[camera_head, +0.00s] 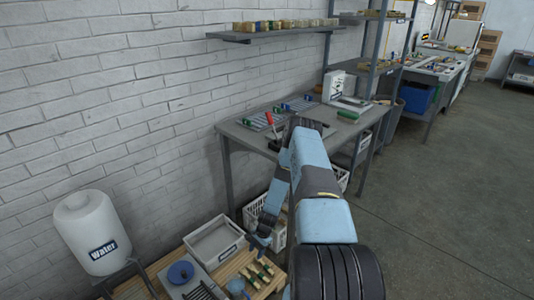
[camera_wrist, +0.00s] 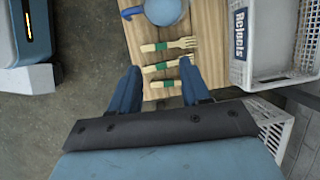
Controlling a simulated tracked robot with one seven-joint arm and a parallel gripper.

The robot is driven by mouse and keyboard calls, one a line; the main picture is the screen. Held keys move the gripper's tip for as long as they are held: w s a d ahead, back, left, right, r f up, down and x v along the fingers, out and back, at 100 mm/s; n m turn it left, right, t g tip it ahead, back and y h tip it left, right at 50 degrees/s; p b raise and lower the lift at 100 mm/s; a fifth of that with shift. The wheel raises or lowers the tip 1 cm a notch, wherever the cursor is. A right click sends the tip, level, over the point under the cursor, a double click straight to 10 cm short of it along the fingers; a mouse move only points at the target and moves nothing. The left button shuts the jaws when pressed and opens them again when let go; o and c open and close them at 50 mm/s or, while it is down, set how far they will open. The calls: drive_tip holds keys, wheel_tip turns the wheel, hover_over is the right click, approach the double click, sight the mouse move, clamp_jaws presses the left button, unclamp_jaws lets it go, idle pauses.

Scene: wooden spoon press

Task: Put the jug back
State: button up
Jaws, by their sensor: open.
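The light blue jug (camera_head: 236,286) stands on a low wooden-slat surface (camera_head: 133,288) at the bottom of the head view. In the wrist view, the jug (camera_wrist: 165,9) is at the top edge, partly cut off, with its darker blue handle to the left. My gripper (camera_wrist: 160,70) is open and empty. Its two blue fingers point toward the slats, short of the jug, with wooden cutlery between and beyond them. In the head view, my gripper (camera_head: 259,243) hangs above the right side of the slats. The white water tank (camera_head: 88,234), labelled "Water", stands at the left.
Green-banded wooden forks and other cutlery (camera_wrist: 168,46) lie on the slats. A white "Rejects" crate (camera_wrist: 240,62) stands close on the right. A pale grey tray (camera_head: 214,242) and a blue round lid-like thing (camera_head: 180,272) lie nearby. A grey workbench (camera_head: 240,131) stands behind.

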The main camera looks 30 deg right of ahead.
drive_tip(key=w+r+n+t+h, duration=0.15)
drive_tip(key=w+r, duration=0.25)
drive_tip(key=r, duration=1)
drive_tip(key=w+r+n+g, duration=0.1)
drive_tip(key=w+r+n, duration=0.25)
drive_tip(key=r, duration=0.95)
drive_tip(key=s+a+r+n+t+h, duration=0.1)
drive_tip(key=s+a+r+n, duration=0.1)
drive_tip(key=r, duration=1.1)
drive_tip(key=s+a+r+n+t, duration=0.1)
drive_tip(key=r, duration=1.1)
drive_tip(key=s+a+r+n+t+h, duration=0.1)
drive_tip(key=s+a+r+n, duration=0.1)
drive_tip(key=s+r, duration=0.65)
drive_tip(key=s+a+r+n, duration=0.1)
drive_tip(key=s+a+r, duration=0.2)
drive_tip(key=s+r, duration=0.55)
drive_tip(key=s+r+n+t, duration=0.1)
drive_tip(key=s+r, duration=0.3)
drive_tip(key=s, duration=0.4)
drive_tip(key=s+a+r+n+t, duration=0.1)
drive_tip(key=s+r+n, duration=0.1)
drive_tip(key=s+r, duration=0.3)
drive_tip(key=s, duration=0.3)
drive_tip(key=shift+s+a, duration=0.2)
drive_tip(key=shift+s, duration=0.2)
